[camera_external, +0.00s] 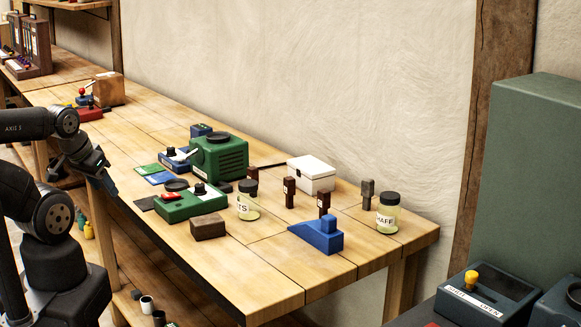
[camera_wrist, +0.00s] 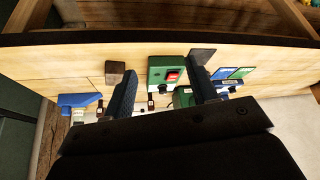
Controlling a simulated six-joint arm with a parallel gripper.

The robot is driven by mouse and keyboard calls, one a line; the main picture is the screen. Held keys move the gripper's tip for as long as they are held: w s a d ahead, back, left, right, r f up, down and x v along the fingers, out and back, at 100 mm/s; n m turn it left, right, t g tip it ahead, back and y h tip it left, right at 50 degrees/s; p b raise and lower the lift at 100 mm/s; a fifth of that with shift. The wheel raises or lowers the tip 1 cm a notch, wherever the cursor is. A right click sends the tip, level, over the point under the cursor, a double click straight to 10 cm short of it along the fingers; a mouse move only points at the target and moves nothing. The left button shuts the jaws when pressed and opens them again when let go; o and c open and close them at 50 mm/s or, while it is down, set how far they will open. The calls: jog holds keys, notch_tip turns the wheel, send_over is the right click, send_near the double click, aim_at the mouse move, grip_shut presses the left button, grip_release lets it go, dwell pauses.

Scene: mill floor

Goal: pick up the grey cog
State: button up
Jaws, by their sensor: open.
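I cannot make out a grey cog in either view. Small dark pieces near the green machine are too small to identify. My gripper (camera_external: 106,185) hangs beside the front edge of the long wooden workbench (camera_external: 262,283), at the left in the external view. In the wrist view my gripper (camera_wrist: 161,84) has its two dark fingers well apart, with nothing visible held between them. The green switch box (camera_wrist: 155,77) with a red switch shows beyond the gap, and the fingers hide parts of the bench.
The bench carries a green machine (camera_external: 231,157), a brown block (camera_external: 208,228), a blue wedge (camera_external: 312,235), a white box (camera_external: 318,174) and two labelled jars (camera_external: 247,205) (camera_external: 388,218). Upright brown pieces (camera_external: 289,193) stand between them. The near right bench corner is clear. A wall runs behind.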

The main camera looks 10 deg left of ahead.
jog(key=w+d+r+m+g, duration=0.1)
jog(key=w+d+r, duration=0.7)
jog(key=w+d, duration=0.3)
jog(key=w+d+r, duration=0.7)
jog(key=w+d, duration=0.2)
jog(key=d, duration=0.3)
jog(key=m, duration=0.1)
send_over(366, 181)
jog(key=s+a, duration=0.4)
notch_tip(366, 181, down, 9)
jog(key=shift+h, duration=0.3)
jog(key=x, duration=1.2)
jog(key=shift+s+f, duration=0.15)
jog(key=shift+f, duration=0.15)
jog(key=shift+s+d+x, duration=0.1)
jog(key=shift+s+x, duration=0.05)
jog(key=shift+x, duration=1.2)
jog(key=shift+s+d+x, duration=0.15)
jog(key=shift+s+x, duration=0.05)
jog(key=shift+x, duration=1.1)
